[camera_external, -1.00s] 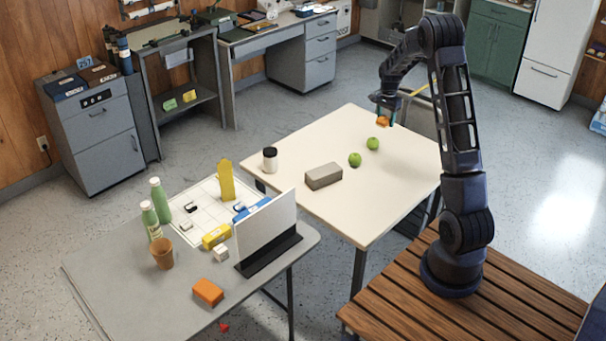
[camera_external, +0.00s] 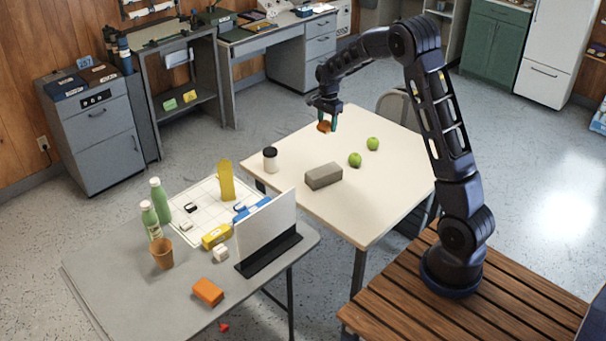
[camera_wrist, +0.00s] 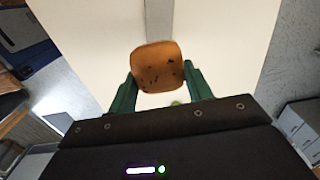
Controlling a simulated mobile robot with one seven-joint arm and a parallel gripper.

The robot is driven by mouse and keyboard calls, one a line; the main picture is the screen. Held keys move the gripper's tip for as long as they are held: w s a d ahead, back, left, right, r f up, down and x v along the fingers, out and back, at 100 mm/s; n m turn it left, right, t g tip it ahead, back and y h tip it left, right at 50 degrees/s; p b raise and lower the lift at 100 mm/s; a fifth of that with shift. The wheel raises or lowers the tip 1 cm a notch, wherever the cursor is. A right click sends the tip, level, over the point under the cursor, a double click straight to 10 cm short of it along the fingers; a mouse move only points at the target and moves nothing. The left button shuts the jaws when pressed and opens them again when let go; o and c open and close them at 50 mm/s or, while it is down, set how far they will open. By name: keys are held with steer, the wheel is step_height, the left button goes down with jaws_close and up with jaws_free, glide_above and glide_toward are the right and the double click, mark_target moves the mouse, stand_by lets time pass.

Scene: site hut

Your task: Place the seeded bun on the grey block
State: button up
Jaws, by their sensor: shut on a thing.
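The seeded bun (camera_wrist: 158,66) is brown-orange with dark specks and is held between the two green fingers of my gripper (camera_wrist: 160,88) in the wrist view. In the external view my gripper (camera_external: 327,121) is shut on the bun (camera_external: 323,127) and holds it above the cream table's far part. The grey block (camera_external: 323,176) lies flat on the cream table, nearer the camera than the gripper. Its top looks bare. In the wrist view a grey strip beyond the bun (camera_wrist: 159,20) looks like the block, partly hidden by the bun.
On the cream table (camera_external: 300,207), a dark-lidded white cup (camera_external: 270,160) stands left of the block and two green apples (camera_external: 355,160) lie to its right. A grey table (camera_external: 125,285) in front holds bottles, a brown cup (camera_external: 163,253) and an upright white panel (camera_external: 266,228).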

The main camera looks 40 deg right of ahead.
mark_target(326, 169)
step_height(326, 169, down, 20)
steer(key=shift+r, duration=0.25)
stand_by(0.3)
steer(key=shift+f, duration=0.15)
steer(key=o, duration=1)
